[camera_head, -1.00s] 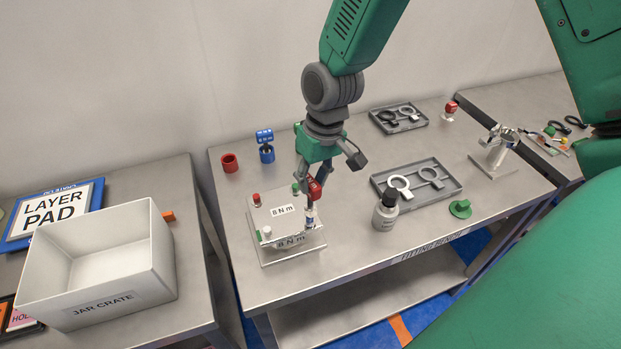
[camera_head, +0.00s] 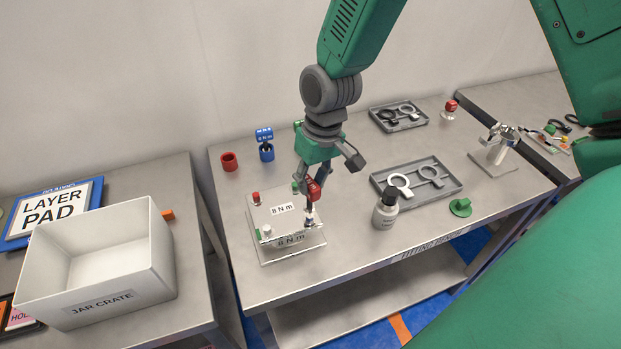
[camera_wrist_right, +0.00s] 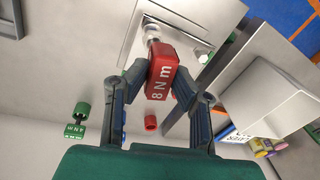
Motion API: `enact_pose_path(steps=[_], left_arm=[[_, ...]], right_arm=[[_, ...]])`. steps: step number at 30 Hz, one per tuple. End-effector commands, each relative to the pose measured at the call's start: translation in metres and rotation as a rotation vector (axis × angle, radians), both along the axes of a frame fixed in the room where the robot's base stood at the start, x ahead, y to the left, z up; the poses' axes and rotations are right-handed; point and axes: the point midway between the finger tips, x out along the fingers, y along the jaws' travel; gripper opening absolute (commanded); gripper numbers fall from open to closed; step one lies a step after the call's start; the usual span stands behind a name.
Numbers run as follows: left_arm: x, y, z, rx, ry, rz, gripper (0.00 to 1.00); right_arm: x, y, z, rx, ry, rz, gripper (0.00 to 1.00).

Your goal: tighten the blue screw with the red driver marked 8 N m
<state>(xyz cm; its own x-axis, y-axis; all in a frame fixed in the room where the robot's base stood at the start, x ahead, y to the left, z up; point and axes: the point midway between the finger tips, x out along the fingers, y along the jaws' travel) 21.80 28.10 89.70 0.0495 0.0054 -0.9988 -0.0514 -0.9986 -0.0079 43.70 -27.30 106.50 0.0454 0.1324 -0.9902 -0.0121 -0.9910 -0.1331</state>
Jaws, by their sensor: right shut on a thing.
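My right gripper (camera_head: 314,182) is shut on the red driver (camera_head: 314,191). The driver is marked 8 N m in the right wrist view (camera_wrist_right: 161,78), between the two fingers. It points down over the near right corner of a pale metal block (camera_head: 265,217) with 8 N m labels. The driver's tip is at that corner. The blue screw is not clearly visible there, so I cannot tell how the tip sits on it. A red-topped piece (camera_head: 256,198), a green one (camera_head: 295,188) and a white-topped one (camera_head: 267,231) stand at the block's other corners. My left gripper is out of view.
A red holder (camera_head: 229,162) stands empty behind the block, beside a blue driver (camera_head: 265,136) in its holder. A white crate (camera_head: 150,250) stands on the left table.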

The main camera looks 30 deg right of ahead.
Motion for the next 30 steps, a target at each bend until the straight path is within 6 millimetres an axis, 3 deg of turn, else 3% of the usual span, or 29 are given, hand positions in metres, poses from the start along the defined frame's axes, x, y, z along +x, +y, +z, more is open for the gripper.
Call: enact_pose_path(steps=[26,27,28,30], left_arm=[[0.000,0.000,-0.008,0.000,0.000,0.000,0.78],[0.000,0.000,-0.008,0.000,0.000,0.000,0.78],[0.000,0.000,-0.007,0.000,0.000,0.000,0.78],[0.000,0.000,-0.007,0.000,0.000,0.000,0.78]], right_arm=[[0.000,0.000,-0.020,0.000,0.000,0.000,0.00],[0.000,0.000,-0.019,0.000,0.000,0.000,0.32],[0.000,0.000,-0.019,0.000,-0.001,0.000,0.42],[0.000,0.000,-0.019,0.000,-0.001,0.000,0.45]])
